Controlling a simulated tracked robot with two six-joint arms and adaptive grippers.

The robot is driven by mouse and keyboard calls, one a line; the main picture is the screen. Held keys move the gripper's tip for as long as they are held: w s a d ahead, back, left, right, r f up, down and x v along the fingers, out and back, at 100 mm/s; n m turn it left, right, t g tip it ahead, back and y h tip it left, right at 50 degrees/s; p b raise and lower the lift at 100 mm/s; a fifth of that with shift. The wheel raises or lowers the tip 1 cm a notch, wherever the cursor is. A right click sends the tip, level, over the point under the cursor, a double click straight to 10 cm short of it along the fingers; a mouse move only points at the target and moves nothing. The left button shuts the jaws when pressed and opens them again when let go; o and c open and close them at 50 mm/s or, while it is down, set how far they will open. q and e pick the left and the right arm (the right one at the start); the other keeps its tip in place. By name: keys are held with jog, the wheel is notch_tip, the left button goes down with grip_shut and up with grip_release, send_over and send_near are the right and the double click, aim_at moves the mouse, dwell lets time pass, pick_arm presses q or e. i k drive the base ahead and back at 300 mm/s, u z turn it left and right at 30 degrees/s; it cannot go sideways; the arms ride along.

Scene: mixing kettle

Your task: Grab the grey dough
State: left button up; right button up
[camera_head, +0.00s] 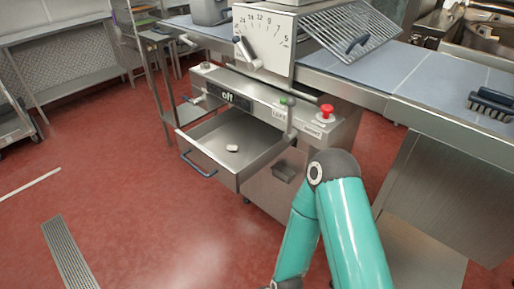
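A small pale grey-white lump (232,148), which may be the grey dough, lies on the floor of an open metal drawer (208,155). The drawer is pulled out from the front of the steel machine and has a blue handle on its front. One of my teal arms rises from the bottom edge, right of the drawer, with its bent elbow near the machine's front. Neither of my grippers shows in the picture. Nothing is touching the lump.
The machine (270,110) has a red stop button (326,112), a green button (284,101) and a dial plate (262,35) above. Red floor (130,215) is open at left.

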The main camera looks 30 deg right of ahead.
aim_at(232, 148)
jog(key=z, duration=0.1)
jog(key=i, duration=1)
jog(key=u, duration=0.05)
